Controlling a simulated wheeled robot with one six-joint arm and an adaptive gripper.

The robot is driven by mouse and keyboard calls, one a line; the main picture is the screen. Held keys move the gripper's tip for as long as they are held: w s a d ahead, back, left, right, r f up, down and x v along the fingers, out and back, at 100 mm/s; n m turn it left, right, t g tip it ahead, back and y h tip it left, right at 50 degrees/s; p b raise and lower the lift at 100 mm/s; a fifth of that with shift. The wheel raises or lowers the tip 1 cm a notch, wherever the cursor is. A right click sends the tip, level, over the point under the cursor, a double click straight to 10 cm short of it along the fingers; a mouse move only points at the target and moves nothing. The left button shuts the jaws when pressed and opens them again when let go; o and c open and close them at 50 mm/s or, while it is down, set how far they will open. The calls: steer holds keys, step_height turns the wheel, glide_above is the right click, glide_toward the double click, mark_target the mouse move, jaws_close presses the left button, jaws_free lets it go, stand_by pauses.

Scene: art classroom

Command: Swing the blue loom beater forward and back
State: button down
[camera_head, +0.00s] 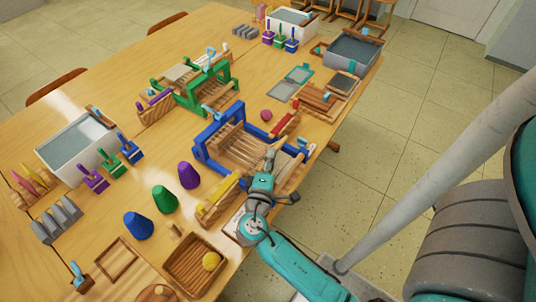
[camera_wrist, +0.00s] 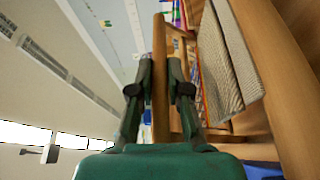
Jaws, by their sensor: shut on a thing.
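The blue loom (camera_head: 205,144) stands on the table, with a blue frame, pale threads and wooden bars. My gripper (camera_head: 270,157) is at its right front side, coming in from the lower right. In the wrist view my gripper (camera_wrist: 160,75) has its two dark fingers on either side of an upright wooden bar (camera_wrist: 160,110), which I take to be the loom's beater. The fingers are shut on it. In the head view my gripper and wrist hide part of the loom's front and the held spot.
A yellow-ended wooden rack (camera_head: 217,203) stands close left of my wrist. A green loom (camera_head: 222,72) is behind, a pink ball (camera_head: 266,115) beyond the blue loom. Open floor lies right of the table.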

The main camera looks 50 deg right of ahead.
steer(key=shift+f, duration=0.25)
steer(key=c, duration=1.4)
jaws_free()
steer(key=shift+a+r, duration=0.1)
steer(key=shift+a, duration=0.05)
steer(key=shift+s+a, duration=0.1)
steer(key=shift+a, duration=0.2)
steer(key=shift+v, duration=5.6)
steer(key=shift+s, duration=0.1)
